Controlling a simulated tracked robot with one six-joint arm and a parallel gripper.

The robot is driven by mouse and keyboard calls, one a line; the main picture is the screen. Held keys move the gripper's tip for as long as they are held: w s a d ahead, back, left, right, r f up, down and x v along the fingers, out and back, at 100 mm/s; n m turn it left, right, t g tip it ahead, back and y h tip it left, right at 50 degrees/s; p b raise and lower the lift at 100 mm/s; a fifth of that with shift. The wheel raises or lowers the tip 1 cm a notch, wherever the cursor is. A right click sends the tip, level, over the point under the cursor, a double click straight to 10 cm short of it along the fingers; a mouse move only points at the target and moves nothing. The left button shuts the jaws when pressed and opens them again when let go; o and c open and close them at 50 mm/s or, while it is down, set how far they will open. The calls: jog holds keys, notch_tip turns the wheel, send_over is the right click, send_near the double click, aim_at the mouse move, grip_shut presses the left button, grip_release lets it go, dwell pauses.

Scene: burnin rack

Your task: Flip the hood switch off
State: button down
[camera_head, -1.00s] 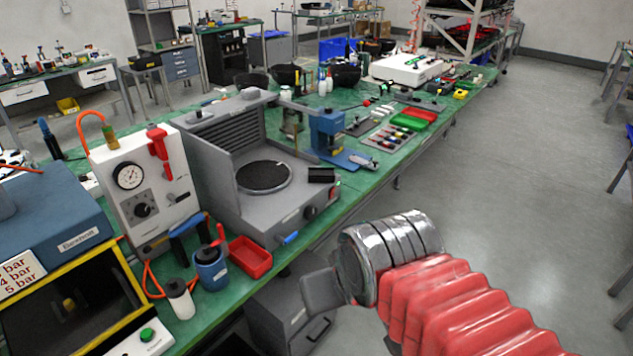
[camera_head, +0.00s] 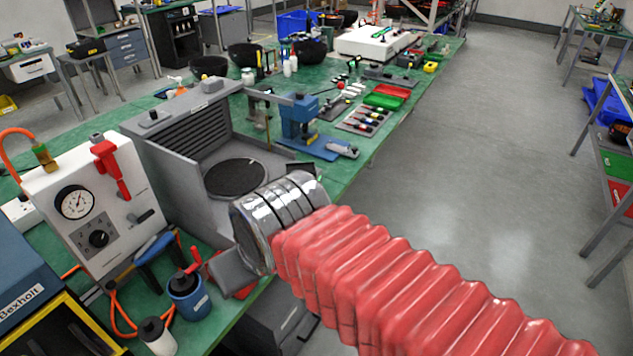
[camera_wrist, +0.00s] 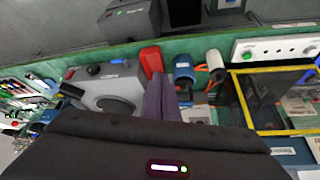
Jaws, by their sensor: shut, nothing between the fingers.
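The grey hood (camera_head: 185,125) with a slatted back wall and a round black plate (camera_head: 236,178) stands on the green bench. Its front face is hidden behind my arm in the head view. In the wrist view the hood (camera_wrist: 97,88) shows left of my fingers, with a dark round knob (camera_wrist: 93,69) on its front edge. I cannot make out the switch or its position. My gripper (camera_head: 232,273) is at the hood's front left corner in the head view. In the wrist view my gripper (camera_wrist: 162,98) has its fingers together and empty; contact cannot be told.
A red tray (camera_wrist: 151,60) and a blue pot (camera_head: 187,295) sit close to my gripper. A white gauge box (camera_head: 92,205) with an orange hose stands left of the hood. A blue press (camera_head: 300,118) stands beyond it.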

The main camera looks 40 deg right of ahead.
jog(key=shift+w+d, duration=0.15)
jog(key=w+d+f+m+y, duration=0.2)
jog(key=w+d+m, duration=0.2)
jog(key=w+d, duration=0.3)
jog(key=w+d+f+m+y, duration=0.2)
jog(key=w+d+m, duration=0.3)
jog(key=d, duration=0.4)
jog(key=d+f+m+t, duration=0.2)
jog(key=d+f, duration=0.1)
jog(key=d, duration=0.9)
jog(key=d+f+m+t, duration=0.2)
jog(key=d+f+m, duration=0.1)
jog(key=d, duration=0.9)
jog(key=shift+w+d+f+h, duration=0.3)
jog(key=shift+w+d+f, duration=0.1)
jog(key=shift+f, duration=0.25)
